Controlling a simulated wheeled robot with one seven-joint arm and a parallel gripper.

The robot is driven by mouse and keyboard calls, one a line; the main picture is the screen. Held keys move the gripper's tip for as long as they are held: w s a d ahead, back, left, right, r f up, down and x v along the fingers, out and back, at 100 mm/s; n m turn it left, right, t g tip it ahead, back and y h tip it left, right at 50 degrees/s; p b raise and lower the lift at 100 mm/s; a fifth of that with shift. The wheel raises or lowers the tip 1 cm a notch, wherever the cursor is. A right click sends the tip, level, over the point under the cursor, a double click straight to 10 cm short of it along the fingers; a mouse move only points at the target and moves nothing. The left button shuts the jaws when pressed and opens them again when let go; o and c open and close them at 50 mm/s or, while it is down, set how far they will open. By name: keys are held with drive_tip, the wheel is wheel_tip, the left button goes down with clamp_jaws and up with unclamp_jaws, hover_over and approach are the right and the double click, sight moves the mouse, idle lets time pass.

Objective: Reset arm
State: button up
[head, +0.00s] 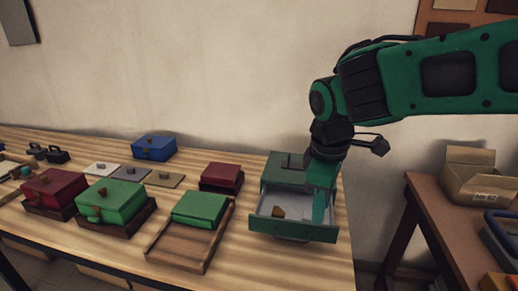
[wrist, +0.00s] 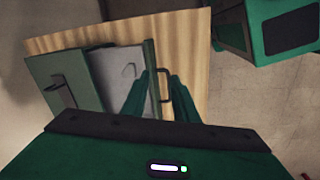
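My gripper (head: 319,215) points down over the right part of a pulled-out drawer (head: 292,230) in a small green cabinet (head: 287,169). In the wrist view my gripper (wrist: 161,78) shows two green fingers standing apart, with the drawer front and its dark handle (wrist: 167,86) seen between them. I see nothing held. Whether the fingers touch the drawer cannot be told.
On the wooden table, a green box (head: 200,209) on a wooden tray (head: 180,247), a dark red box (head: 221,177), another green box (head: 112,201) and a blue box (head: 154,148) stand to the left. A brown side table with a cardboard box (head: 478,181) is at right.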

drive_tip(key=s+d+f+m+g, duration=0.1)
drive_tip(key=s+d+m, duration=0.25)
drive_tip(key=d, duration=0.35)
drive_tip(key=s+d+f+m, duration=0.1)
drive_tip(key=s+d+m, duration=0.1)
drive_tip(key=d+m, duration=0.45)
drive_tip(key=s+d+f+m+y, duration=0.1)
drive_tip(key=s+d+f+m, duration=0.2)
drive_tip(key=s+d+m, duration=0.5)
drive_tip(key=s+d, duration=0.1)
drive_tip(key=s, duration=0.2)
drive_tip(key=shift+s+d+f+g, duration=0.3)
drive_tip(key=shift+s+d+f, duration=0.05)
drive_tip(key=shift+d+f, duration=0.05)
drive_tip(key=shift+w+f, duration=0.25)
drive_tip(key=shift+w, duration=0.4)
